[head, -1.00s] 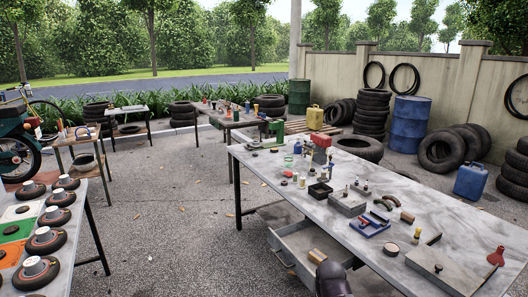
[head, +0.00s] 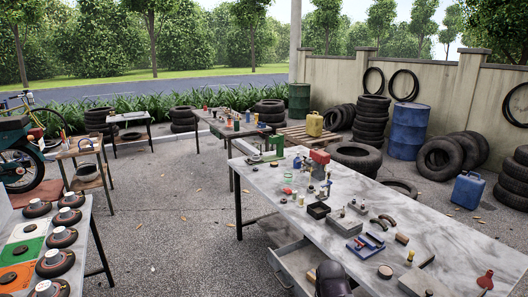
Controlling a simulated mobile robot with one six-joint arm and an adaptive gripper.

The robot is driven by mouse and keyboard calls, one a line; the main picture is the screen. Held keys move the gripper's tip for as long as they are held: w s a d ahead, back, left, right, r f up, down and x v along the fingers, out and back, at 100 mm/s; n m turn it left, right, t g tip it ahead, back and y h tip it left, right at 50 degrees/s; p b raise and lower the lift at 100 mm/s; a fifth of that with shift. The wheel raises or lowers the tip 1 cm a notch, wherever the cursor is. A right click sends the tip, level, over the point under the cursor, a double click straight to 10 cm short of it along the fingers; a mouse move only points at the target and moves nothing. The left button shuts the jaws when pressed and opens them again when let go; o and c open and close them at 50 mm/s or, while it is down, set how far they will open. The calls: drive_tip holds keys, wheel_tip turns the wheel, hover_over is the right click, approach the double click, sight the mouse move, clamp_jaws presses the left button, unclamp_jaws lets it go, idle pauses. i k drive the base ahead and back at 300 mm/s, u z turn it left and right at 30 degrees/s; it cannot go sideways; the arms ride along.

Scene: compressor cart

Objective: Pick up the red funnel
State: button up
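The red funnel (head: 486,279) stands on the right end of the grey marble-topped table (head: 450,228), close to the right edge of the head view. Its wide part is down and its narrow spout points up. Nothing touches it that I can see. My gripper does not show in the head view. A dark rounded part at the bottom middle seems to be part of my own arm.
A flat grey box (head: 424,283) lies left of the funnel. Small parts and a blue tray (head: 366,245) crowd the table's middle. An open drawer (head: 300,262) juts from its front. Another table with dark discs (head: 60,237) stands left; paved floor between is open.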

sight(483, 282)
drive_tip(key=z, duration=1.65)
drive_tip(key=i, duration=0.6)
drive_tip(key=u, duration=0.2)
